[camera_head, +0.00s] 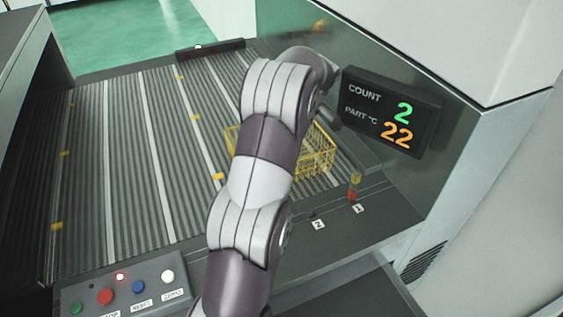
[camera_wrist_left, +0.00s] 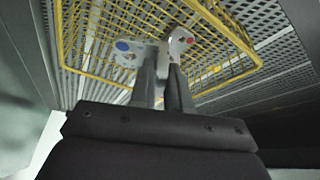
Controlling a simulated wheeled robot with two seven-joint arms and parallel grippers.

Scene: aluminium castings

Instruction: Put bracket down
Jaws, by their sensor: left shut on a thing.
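The bracket (camera_wrist_left: 180,39) is a small silvery metal part with a blue spot and a red spot, seen in the left wrist view. My left gripper (camera_wrist_left: 165,58) is shut on it, with the bracket showing past the fingertips. The yellow wire basket (camera_wrist_left: 227,72) lies behind the bracket in that view. I cannot tell how far apart bracket and basket are. In the head view the basket (camera_head: 318,152) stands on the ribbed surface, partly hidden behind my left arm. The bracket cannot be made out there. My right gripper is not in view.
A display (camera_head: 391,110) on the right wall reads count 2 and part temperature 22. A button panel (camera_head: 122,287) is at the front left. A small red and yellow item (camera_head: 353,187) stands by label 1. The ribbed surface (camera_head: 120,150) left of my arm is largely clear.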

